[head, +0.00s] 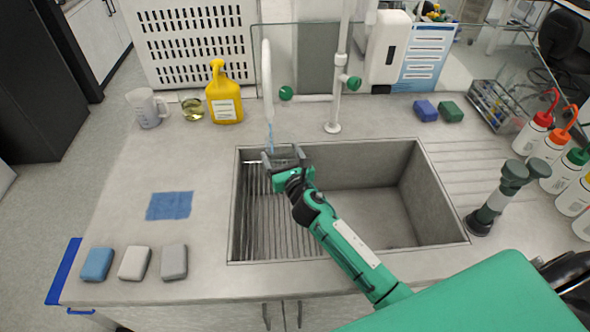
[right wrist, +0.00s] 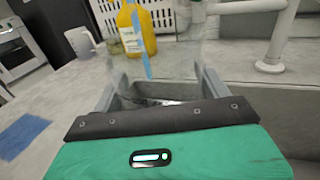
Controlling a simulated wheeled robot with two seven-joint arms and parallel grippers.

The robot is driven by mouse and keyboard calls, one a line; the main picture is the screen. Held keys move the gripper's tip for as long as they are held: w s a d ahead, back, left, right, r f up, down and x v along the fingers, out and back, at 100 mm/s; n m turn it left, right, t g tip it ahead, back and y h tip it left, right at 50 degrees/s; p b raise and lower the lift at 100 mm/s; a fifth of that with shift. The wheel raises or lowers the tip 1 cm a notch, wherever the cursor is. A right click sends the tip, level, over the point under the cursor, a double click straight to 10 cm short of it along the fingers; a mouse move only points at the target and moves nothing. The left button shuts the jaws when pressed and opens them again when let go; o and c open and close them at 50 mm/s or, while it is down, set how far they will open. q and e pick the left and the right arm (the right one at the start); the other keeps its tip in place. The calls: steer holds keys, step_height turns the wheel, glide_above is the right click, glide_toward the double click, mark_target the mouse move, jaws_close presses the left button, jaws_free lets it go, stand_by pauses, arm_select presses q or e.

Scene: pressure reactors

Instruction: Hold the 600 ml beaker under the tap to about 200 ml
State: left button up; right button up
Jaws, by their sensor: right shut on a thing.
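My right gripper (head: 284,160) is shut on the clear beaker (head: 287,150) over the back left of the sink (head: 330,258). The beaker is hard to make out; its glass shows faintly between the fingers of my right gripper (right wrist: 163,88) in the right wrist view. The white tap (head: 267,80) stands just behind it. A blue stream of water (head: 270,138) falls from the spout to the left side of the beaker, and also shows in the right wrist view (right wrist: 139,38). The water level and graduations cannot be read. My left gripper is out of view.
A yellow bottle (head: 224,95), a small glass dish (head: 193,107) and a white jug (head: 148,108) stand left of the tap. A second tap column (head: 334,115) stands to the right. A blue cloth (head: 170,205) and three sponges lie on the left counter. Wash bottles line the right.

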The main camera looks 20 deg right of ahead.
mark_target(272, 148)
steer(key=shift+w+a, duration=0.3)
steer(key=shift+w, duration=0.3)
steer(key=shift+w+a, duration=0.25)
steer(key=shift+w, duration=0.35)
steer(key=shift+w+a, duration=0.3)
steer(key=shift+w, duration=0.3)
stand_by(6.2)
